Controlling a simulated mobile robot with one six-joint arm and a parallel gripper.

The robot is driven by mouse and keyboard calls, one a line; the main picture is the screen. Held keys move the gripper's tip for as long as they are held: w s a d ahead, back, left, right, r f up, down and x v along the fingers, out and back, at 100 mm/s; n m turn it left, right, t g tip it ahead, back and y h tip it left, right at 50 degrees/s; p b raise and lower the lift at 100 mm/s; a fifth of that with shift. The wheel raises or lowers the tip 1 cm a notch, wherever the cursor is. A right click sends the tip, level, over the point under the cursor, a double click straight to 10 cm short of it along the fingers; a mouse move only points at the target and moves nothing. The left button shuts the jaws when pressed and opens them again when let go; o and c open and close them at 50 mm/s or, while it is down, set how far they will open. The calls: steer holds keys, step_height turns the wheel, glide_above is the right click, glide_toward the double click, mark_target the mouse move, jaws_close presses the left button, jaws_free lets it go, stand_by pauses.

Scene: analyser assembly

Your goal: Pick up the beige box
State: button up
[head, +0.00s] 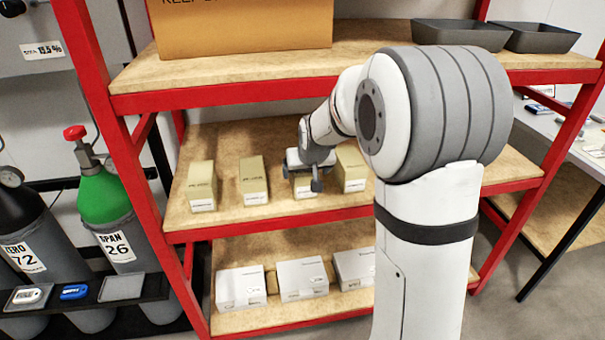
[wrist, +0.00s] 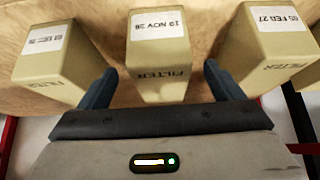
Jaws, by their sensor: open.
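Several beige boxes stand in a row on the middle shelf. In the head view they are a far-left box (head: 202,184), a second box (head: 253,178), a third box (head: 303,188) largely covered by my gripper (head: 312,172), and a right box (head: 350,168). In the wrist view my gripper (wrist: 160,82) is open, with its dark fingers on either side of a beige box (wrist: 158,82) labelled "19 NOV 28". Gaps show between the fingers and that box. Neighbouring boxes labelled "05 FEB 27" (wrist: 265,55) and another with a date label (wrist: 48,62) stand either side.
White boxes (head: 303,278) stand on the lower shelf. A large cardboard box (head: 240,28) and grey trays (head: 460,34) sit on the top shelf. Red shelf posts (head: 118,150) flank the rack. Gas cylinders (head: 105,205) stand to the left.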

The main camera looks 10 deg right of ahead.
steer(key=w, duration=0.3)
steer(key=shift+w, duration=0.35)
steer(key=shift+w+f, duration=0.1)
steer(key=shift+w, duration=0.25)
steer(key=x, duration=0.4)
steer(key=shift+w+f, duration=0.2)
steer(key=shift+f, duration=0.1)
steer(key=c, duration=1.3)
steer(key=shift+r, duration=0.15)
